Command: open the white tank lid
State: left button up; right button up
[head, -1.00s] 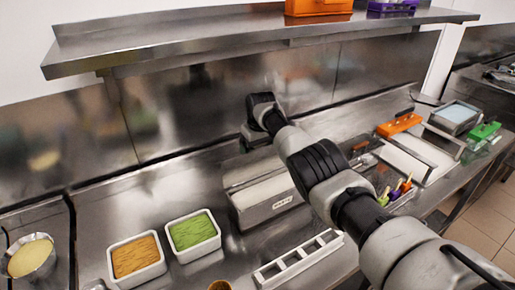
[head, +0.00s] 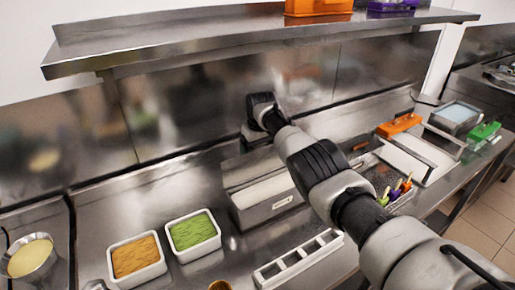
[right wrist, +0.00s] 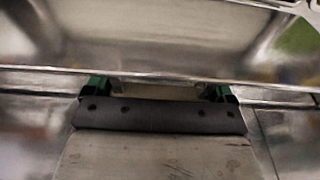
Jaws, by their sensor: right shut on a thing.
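The white tank (head: 262,210) stands at mid-counter in the head view, with a labelled front and a pale, whitish top. A grey panel (head: 248,162) shows at its back; I cannot tell whether this is the raised lid. My right arm reaches over the counter from the lower right, its far end by the tank's back. In the right wrist view my right gripper (right wrist: 158,92) has green fingers on either side of a pale piece beneath a long steel edge. It is shut on this piece, which looks like part of the lid. My left gripper is not in view.
Two white tubs, one orange-brown (head: 137,257) and one green (head: 195,231), stand left of the tank. A white slotted rack (head: 299,260) lies in front. A steel shelf (head: 250,35) hangs above. An orange item (head: 398,124) and a tray of tools lie to the right.

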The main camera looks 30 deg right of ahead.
jog(key=shift+s+a+f, duration=0.1)
jog(key=shift+s+f, duration=0.05)
jog(key=shift+f, duration=0.25)
jog(key=o, duration=1)
jog(key=shift+o, duration=0.5)
jog(key=shift+w, duration=0.3)
jog(key=r, duration=0.3)
jog(key=s+r+b, duration=0.1)
jog(key=r, duration=0.6)
jog(key=shift+s+r, duration=0.15)
jog(key=shift+r, duration=0.15)
jog(key=shift+s+f, duration=0.1)
